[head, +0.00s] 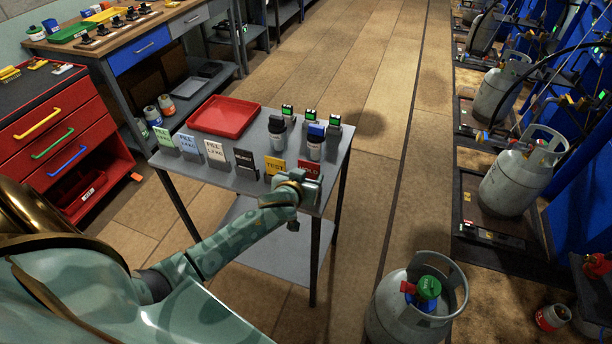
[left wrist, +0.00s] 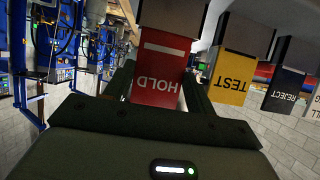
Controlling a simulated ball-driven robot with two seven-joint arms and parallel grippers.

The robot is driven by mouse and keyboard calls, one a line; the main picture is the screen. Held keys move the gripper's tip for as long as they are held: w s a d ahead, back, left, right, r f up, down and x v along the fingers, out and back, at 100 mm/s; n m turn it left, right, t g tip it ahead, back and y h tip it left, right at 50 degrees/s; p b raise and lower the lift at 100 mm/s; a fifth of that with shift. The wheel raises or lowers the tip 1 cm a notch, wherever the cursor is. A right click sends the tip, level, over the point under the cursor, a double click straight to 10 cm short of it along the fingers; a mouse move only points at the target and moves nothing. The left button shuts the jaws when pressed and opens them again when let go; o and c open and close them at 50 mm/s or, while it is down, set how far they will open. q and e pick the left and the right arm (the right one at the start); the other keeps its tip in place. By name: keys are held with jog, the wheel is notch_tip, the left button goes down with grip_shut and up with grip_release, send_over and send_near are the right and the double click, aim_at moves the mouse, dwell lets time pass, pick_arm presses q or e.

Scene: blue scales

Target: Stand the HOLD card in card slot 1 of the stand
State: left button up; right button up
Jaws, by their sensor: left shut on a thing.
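The red HOLD card (head: 309,168) is at the right end of a row of cards along the front of the small grey table. In the left wrist view the HOLD card (left wrist: 159,72) is between my fingers, its lettering upside down. My left gripper (head: 298,184) is shut on it at the table's front edge. Whether the card still touches its holder cannot be told. The yellow TEST card (head: 275,166) stands just to its left. I cannot make out which part is the stand's card slot 1. My right gripper is not in view.
Beside TEST stand the black REJECT card (head: 246,162) and several FILL cards (head: 216,151). A red tray (head: 225,117) and several dark devices with green displays (head: 288,112) are behind. A gas cylinder (head: 412,305) stands on the floor to the right. The aisle floor is clear.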

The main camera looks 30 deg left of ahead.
pick_arm(q)
jog(key=shift+f+b, duration=0.6)
jog(key=shift+f, duration=0.3)
dwell(0.4)
jog(key=o, duration=1)
jog(key=shift+o, duration=0.2)
jog(key=p+v, duration=0.3)
jog(key=v, duration=1.3)
jog(key=shift+s+p, duration=0.15)
jog(key=shift+p, duration=0.2)
